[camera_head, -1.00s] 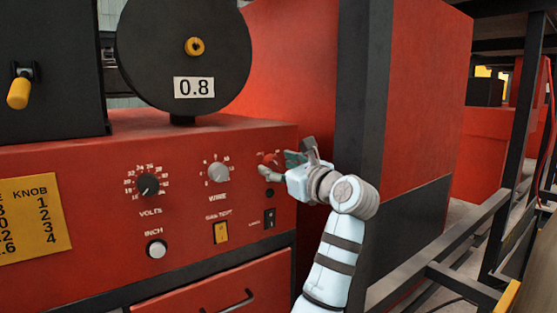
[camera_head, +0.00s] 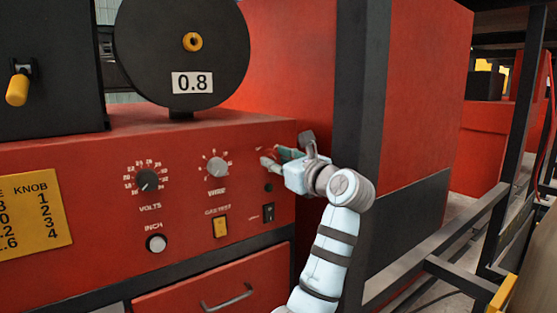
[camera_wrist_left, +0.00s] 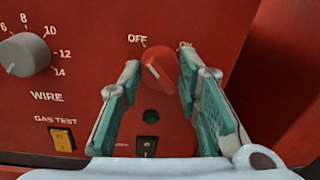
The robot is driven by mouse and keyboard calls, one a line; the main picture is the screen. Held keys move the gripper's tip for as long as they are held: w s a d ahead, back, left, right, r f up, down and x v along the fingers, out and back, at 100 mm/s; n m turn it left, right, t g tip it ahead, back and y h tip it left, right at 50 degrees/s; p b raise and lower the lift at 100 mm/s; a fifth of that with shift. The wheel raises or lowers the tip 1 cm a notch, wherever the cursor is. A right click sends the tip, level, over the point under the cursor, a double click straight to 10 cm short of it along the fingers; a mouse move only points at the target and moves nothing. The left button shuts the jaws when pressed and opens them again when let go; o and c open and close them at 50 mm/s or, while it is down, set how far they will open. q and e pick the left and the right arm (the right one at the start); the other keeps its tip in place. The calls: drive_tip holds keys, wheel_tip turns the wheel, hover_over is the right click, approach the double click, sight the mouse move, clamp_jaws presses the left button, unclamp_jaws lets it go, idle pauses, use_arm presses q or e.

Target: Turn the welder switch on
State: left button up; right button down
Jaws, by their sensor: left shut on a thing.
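The welder's red rotary switch (camera_wrist_left: 160,72) shows in the left wrist view, between the printed words OFF and ON. It has a pale pointer line on its face, which slants and does not point straight at ON. My left gripper (camera_head: 273,158) is at the right end of the red welder panel in the head view, where its fingers hide most of the switch. In the left wrist view the teal fingers (camera_wrist_left: 160,78) stand on both sides of the switch and are shut on it. My right gripper is not in view.
The panel also has a volts knob (camera_head: 147,180), a wire knob (camera_head: 217,167), an inch button (camera_head: 156,243), a yellow gas test switch (camera_head: 220,227) and a small black rocker switch (camera_head: 268,212). A dark post (camera_head: 360,110) stands close behind my left arm.

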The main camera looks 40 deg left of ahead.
use_arm(q)
drive_tip(key=m+p, duration=0.5)
drive_tip(key=m, duration=0.1)
drive_tip(key=shift+r, duration=0.2)
drive_tip(key=shift+w+m+p, duration=0.1)
drive_tip(key=shift+m+p, duration=0.8)
drive_tip(key=shift+m, duration=0.1)
drive_tip(key=shift+m+g+h+p, duration=0.3)
drive_tip(key=shift+m+p, duration=0.15)
drive_tip(key=shift+m, duration=0.35)
drive_tip(key=m, duration=0.2)
drive_tip(key=shift+f+m, duration=0.15)
drive_tip(key=shift+m, duration=0.15)
drive_tip(key=m, duration=0.4)
drive_tip(key=shift+m+g, duration=0.3)
drive_tip(key=o, duration=1.1)
drive_tip(key=shift+o, duration=0.2)
